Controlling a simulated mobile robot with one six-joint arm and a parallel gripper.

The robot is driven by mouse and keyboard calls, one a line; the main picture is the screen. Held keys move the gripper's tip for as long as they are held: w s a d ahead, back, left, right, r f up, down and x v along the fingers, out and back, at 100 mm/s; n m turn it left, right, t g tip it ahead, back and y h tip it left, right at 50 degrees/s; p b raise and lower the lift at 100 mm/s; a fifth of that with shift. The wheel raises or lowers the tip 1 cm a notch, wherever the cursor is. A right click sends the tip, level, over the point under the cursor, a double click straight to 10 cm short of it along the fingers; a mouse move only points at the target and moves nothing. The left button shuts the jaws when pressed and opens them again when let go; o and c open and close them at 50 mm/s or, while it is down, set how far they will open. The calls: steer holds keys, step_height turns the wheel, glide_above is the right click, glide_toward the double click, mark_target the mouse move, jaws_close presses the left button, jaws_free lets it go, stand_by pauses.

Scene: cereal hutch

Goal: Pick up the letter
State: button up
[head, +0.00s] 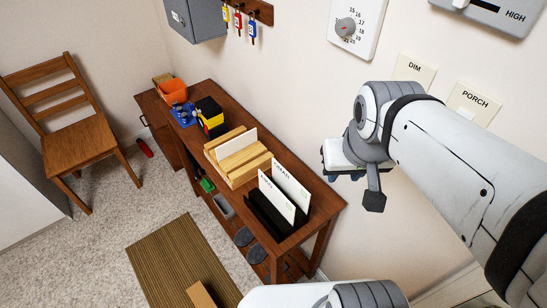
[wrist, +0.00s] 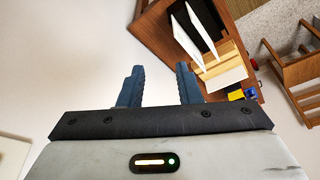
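A plain white letter-like sheet (head: 238,150) stands in a slotted light-wood rack (head: 236,172) on the hutch; it also shows in the wrist view (wrist: 225,78). Two white labelled cards or envelopes, a rear one (head: 290,187) and a front one (head: 276,199), stand upright in a black holder (head: 262,216) nearer the hutch's right end. Their print is too small to read surely. I cannot tell which piece is the task's letter. My gripper (head: 343,173) is up near the wall, right of the hutch, apart from all of these. In the wrist view, its blue fingers (wrist: 159,86) are apart and empty.
The brown hutch (head: 318,206) stands along the wall. An orange bowl (head: 172,91) and a black-and-yellow item (head: 210,117) sit toward its far end. Keys (head: 238,22) hang above. A wooden chair (head: 78,142) stands left; carpet (head: 110,220) between is mostly clear.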

steer(key=n+g+b, duration=0.3)
steer(key=n, duration=0.4)
glide_above(276, 188)
steer(key=f, duration=1.7)
steer(key=shift+w+a, duration=0.2)
steer(key=shift+w, duration=0.05)
step_height(276, 188, down, 2)
steer(key=shift+f+p, duration=0.2)
steer(key=shift+p, duration=0.2)
steer(key=f, duration=0.3)
steer(key=f+p, duration=0.1)
steer(key=f, duration=0.1)
steer(key=shift+s+d+f, duration=0.2)
steer(key=shift+s+f, duration=0.05)
steer(key=shift+f, duration=0.05)
jaws_close()
